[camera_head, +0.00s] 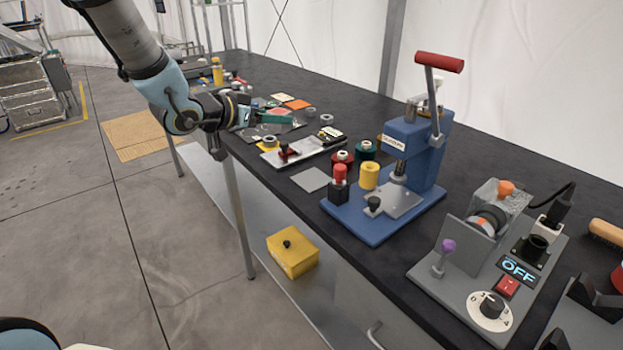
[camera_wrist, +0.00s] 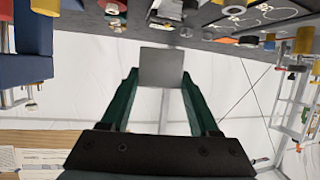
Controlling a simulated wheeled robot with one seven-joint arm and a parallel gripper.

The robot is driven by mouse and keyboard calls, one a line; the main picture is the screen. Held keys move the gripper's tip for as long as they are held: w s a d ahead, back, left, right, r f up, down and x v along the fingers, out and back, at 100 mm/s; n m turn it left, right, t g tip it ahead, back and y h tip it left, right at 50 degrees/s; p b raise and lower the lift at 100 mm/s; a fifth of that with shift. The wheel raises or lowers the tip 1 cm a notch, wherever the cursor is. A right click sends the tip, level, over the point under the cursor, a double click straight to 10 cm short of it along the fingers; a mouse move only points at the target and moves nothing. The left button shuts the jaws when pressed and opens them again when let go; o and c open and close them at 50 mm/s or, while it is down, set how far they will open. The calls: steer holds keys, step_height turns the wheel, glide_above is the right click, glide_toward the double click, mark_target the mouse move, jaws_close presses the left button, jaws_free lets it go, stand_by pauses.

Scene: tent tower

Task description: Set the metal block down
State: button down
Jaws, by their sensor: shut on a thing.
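My gripper (camera_head: 251,116) is over the far part of the dark workbench, above small parts laid out there. In the wrist view my gripper (camera_wrist: 160,77) has its two green fingers closed on the metal block (camera_wrist: 161,67), a plain flat grey square held at the fingertips. Around the fingers in the head view the block is too small to make out clearly. A grey square plate (camera_head: 311,180) lies flat on the bench in front of the tray.
The dark workbench (camera_head: 345,100) runs along the tent wall. A blue press (camera_head: 410,140), spools and a grey switch unit reading OFF (camera_head: 500,270) stand at the right. A light tray (camera_head: 300,152) lies near the gripper. A yellow box (camera_head: 293,256) sits on the lower shelf.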

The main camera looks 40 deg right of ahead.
steer(key=s+d+r+m+g, duration=0.1)
steer(key=s+d, duration=0.1)
steer(key=s, duration=0.1)
steer(key=m+g+b, duration=0.2)
steer(key=b, duration=0.3)
glide_above(306, 182)
step_height(306, 182, down, 3)
step_height(306, 182, down, 9)
steer(key=shift+f, duration=0.1)
steer(key=shift+f, duration=0.15)
steer(key=shift+c, duration=0.6)
jaws_free()
